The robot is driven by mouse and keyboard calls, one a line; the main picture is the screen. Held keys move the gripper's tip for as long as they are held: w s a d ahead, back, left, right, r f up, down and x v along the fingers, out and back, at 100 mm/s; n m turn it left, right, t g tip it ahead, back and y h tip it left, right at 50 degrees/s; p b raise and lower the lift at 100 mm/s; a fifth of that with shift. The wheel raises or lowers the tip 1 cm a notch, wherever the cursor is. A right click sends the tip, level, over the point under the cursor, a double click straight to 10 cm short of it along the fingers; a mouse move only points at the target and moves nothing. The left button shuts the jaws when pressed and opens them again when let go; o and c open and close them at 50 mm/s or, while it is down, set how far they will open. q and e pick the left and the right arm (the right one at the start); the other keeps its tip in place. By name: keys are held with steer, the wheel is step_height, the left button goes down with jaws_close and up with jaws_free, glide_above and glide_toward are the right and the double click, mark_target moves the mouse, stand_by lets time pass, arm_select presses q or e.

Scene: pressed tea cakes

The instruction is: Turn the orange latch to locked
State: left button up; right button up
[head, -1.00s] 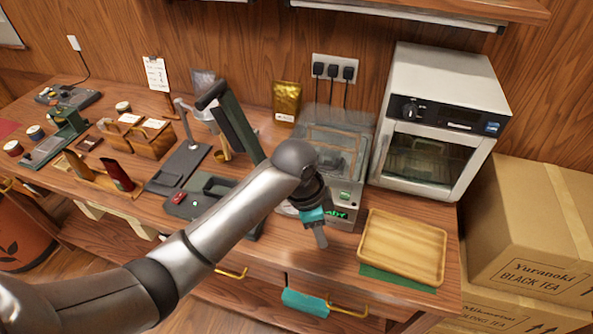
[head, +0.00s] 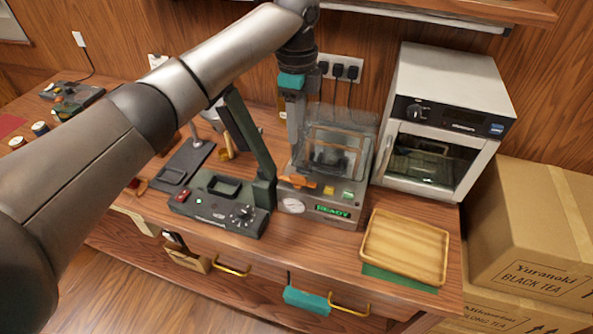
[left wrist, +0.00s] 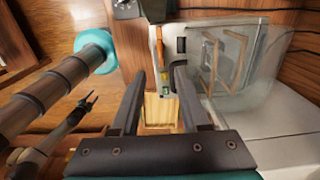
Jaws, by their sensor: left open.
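The orange latch (head: 297,182) sits on the front left top of a grey machine (head: 325,213) with a clear cover, a round gauge and a green READY display. It lies roughly crosswise, slightly tilted. In the left wrist view the latch (left wrist: 158,45) is a thin orange strip beyond the fingers. My left gripper (head: 294,145) points down from above, over the machine's left side, with its tips a little above the latch and apart from it. In the left wrist view its two fingers (left wrist: 158,98) are spread with nothing between them. My right gripper is not seen clearly.
A dark green device with an upright arm (head: 222,203) stands close on the left. The clear cover (head: 345,140) rises behind the latch. A wooden tray (head: 405,282) lies to the right, before a white oven (head: 440,120). Cardboard boxes (head: 530,230) stand far right.

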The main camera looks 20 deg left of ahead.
mark_target(296, 175)
arm_select(q)
step_height(296, 175, down, 14)
steer(key=shift+f, duration=0.1)
steer(key=shift+c, duration=0.3)
jaws_close()
stand_by(0.5)
